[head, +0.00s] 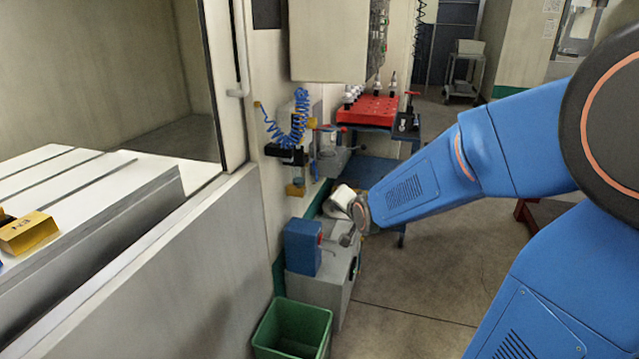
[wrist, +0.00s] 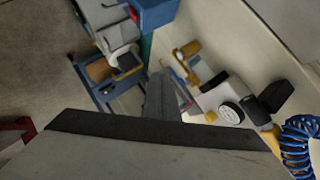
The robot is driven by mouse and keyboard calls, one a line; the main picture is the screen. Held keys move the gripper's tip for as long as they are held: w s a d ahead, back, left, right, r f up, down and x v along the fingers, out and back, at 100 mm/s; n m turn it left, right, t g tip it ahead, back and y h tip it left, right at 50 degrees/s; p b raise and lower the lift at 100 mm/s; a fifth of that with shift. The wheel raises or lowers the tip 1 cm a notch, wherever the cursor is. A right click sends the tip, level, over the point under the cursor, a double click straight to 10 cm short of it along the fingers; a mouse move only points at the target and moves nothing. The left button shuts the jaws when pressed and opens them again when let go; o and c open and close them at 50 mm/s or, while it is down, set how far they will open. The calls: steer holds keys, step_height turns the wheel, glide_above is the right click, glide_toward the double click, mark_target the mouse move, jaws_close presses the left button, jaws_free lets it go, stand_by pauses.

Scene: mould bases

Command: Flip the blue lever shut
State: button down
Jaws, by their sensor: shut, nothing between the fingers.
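A narrow blue piece (wrist: 179,76), which looks like the blue lever, shows beside my fingers in the wrist view, near the wall fittings. In the head view a small blue piece (head: 314,169) shows below the black valve block (head: 286,154); I cannot tell its angle, or whether it is the same lever. My gripper (wrist: 162,97) is shut and empty, its fingers pointing towards the fittings in the wrist view. In the head view its fingertips cannot be made out clearly beyond the blue arm. I cannot tell whether they touch the lever.
A coiled blue hose (head: 300,118) hangs by the fittings, with a round gauge (wrist: 231,113) in the wrist view. A blue box (head: 302,247) on a grey cabinet, a green bin (head: 293,328) and a cart with a red tray (head: 367,110) stand near.

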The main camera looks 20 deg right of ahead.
mark_target(317, 178)
steer(key=w+d+f+m+t, duration=0.1)
steer(key=w+f+m+t, duration=0.2)
steer(key=w, duration=0.3)
steer(key=w+d+f+m+t, duration=0.1)
steer(key=w+f+m+t, duration=0.1)
steer(key=w+m, duration=0.3)
steer(key=shift+w+f+t, duration=0.4)
steer(key=shift+w+f, duration=0.15)
steer(key=shift+w, duration=0.15)
steer(key=w, duration=1.4)
steer(key=shift+d, duration=0.3)
steer(key=shift+w, duration=0.1)
